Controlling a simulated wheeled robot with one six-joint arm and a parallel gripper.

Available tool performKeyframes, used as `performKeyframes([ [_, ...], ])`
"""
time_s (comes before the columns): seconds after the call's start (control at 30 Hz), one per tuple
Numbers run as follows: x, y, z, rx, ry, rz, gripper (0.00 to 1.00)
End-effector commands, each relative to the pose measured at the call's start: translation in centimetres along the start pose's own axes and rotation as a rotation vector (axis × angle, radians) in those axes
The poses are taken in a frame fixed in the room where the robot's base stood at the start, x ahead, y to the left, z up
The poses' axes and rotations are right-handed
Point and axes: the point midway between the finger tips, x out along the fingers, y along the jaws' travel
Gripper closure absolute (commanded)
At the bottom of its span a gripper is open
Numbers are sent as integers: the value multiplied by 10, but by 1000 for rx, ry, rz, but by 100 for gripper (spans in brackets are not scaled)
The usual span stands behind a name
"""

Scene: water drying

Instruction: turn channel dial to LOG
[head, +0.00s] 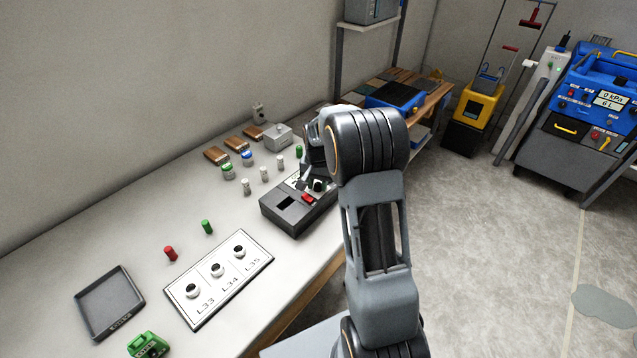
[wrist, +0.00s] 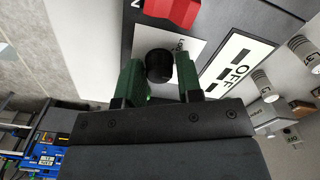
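The channel dial is a black round knob (wrist: 158,65) on a white plate of the grey device; letters starting "LO" show beside it, partly hidden. My gripper (wrist: 160,76) has its two green fingers on either side of the knob, with a gap between them. The left finger is very close to the knob; I cannot tell if it touches. In the head view the grey device (head: 283,216) sits near the table's front edge, with the knob (head: 318,185) by my gripper (head: 312,182), partly hidden by my arm.
A red rocker switch (wrist: 176,10) and an OFF label (wrist: 236,66) are close to the fingers. Small white bottles (head: 264,174) stand behind the device.

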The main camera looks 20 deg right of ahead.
Motion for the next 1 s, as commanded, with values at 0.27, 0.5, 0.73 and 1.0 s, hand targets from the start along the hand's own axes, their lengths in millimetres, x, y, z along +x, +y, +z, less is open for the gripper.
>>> performKeyframes([
  [0.27, 0, 0, 0, 0, 0, 0, 93],
  [0.5, 0, 1, -1, -17, 2, 0, 97],
  [0.73, -1, 0, -1, -128, 2, -1, 97],
  [1.0, -1, -1, -1, -370, 3, -1, 97],
])
